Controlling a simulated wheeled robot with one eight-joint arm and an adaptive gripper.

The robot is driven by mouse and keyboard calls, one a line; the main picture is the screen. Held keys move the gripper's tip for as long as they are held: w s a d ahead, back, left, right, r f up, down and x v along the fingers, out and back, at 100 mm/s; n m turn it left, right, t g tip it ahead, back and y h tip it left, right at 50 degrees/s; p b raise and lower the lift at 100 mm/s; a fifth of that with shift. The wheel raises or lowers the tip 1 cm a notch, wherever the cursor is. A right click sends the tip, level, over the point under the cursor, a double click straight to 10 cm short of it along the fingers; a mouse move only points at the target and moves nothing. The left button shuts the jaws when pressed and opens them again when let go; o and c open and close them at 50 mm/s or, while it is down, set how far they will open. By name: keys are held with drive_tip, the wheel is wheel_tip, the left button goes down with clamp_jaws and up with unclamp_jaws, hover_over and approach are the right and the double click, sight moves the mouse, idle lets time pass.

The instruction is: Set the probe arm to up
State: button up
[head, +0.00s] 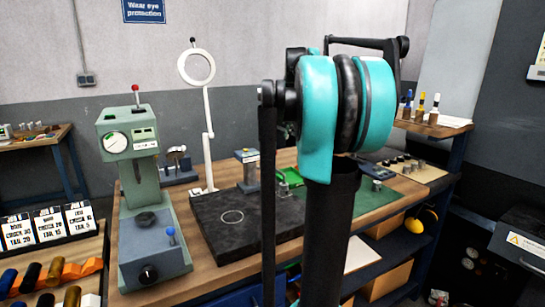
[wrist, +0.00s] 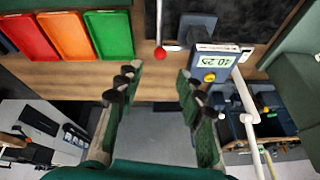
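In the wrist view a thin silver rod with a red ball end (wrist: 160,52) stands beside a grey-blue device (wrist: 214,63) with a lit display and a yellow button. I cannot tell for certain whether this rod is the probe arm. My gripper (wrist: 160,76) is open and empty, with its two fingers well apart. The red ball shows between and beyond the fingertips, and no contact is visible. In the head view my own arm covers the middle, and my gripper is not seen there.
A green bench instrument (head: 130,148) with a dial stands at left on the wooden bench. A black plate (head: 210,240) and a ring magnifier (head: 196,67) are beside it. Red (wrist: 29,37), orange (wrist: 66,36) and green (wrist: 109,34) trays lie at upper left in the wrist view.

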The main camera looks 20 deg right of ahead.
sight(274, 155)
drive_tip(key=x, duration=1.1)
drive_tip(key=shift+w+f, duration=0.15)
drive_tip(key=shift+f, duration=0.2)
drive_tip(key=shift+c, duration=0.6)
clamp_jaws()
